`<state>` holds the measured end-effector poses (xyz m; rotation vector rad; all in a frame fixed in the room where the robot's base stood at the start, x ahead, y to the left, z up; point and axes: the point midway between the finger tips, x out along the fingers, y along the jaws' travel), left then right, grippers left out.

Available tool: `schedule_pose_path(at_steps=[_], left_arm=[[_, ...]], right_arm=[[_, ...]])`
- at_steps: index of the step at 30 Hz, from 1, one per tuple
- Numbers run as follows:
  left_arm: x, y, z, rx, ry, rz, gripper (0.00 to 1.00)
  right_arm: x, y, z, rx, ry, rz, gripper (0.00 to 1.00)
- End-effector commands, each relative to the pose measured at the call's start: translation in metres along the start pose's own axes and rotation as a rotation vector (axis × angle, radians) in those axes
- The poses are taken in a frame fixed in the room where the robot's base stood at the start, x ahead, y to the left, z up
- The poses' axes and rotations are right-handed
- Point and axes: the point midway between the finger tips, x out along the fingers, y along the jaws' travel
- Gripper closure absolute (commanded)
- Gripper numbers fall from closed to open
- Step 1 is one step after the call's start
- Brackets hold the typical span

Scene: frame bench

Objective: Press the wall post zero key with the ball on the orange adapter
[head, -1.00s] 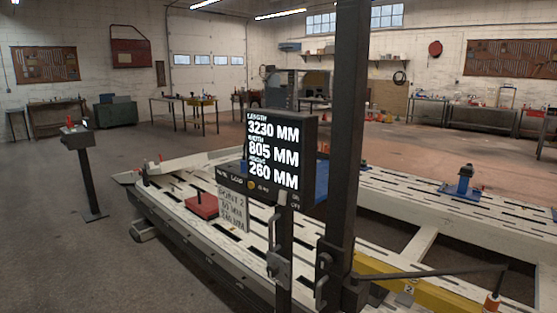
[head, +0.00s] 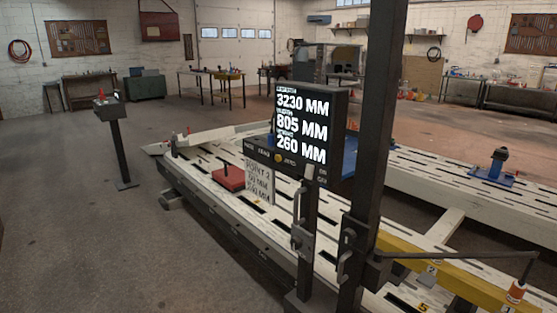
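The display box (head: 310,128) on a dark post reads 3230 MM, 805 MM and 260 MM. Below its readout is a key strip with a yellow round key (head: 278,157) and a label beside it that looks like ZERO. A separate slim post with a box on top (head: 118,108) stands at the left, with a small red part on it; its keys are too small to read. An orange piece with a white band (head: 516,292) hangs at the end of a thin dark arm at the lower right; I cannot make out a ball. Neither of my grippers is in view.
The pale slotted frame bench (head: 225,205) fills the middle and right. A red block (head: 229,178) and a sign card (head: 258,182) are by the display. A tall dark column (head: 380,150) and yellow beam (head: 450,275) stand in front. The floor at left is clear.

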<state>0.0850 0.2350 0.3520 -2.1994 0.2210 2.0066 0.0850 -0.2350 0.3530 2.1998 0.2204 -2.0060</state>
Motion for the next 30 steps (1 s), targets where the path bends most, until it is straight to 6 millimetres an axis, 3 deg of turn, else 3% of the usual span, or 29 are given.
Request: schedule_pose_path(at_steps=[1, 6, 30], left_arm=[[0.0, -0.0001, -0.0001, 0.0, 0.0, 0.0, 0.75], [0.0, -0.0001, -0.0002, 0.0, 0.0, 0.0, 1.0], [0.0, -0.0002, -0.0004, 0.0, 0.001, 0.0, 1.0]], right_arm=[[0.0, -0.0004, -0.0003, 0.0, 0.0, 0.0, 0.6], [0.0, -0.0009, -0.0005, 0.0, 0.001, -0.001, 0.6], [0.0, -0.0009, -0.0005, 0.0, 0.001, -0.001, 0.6]])
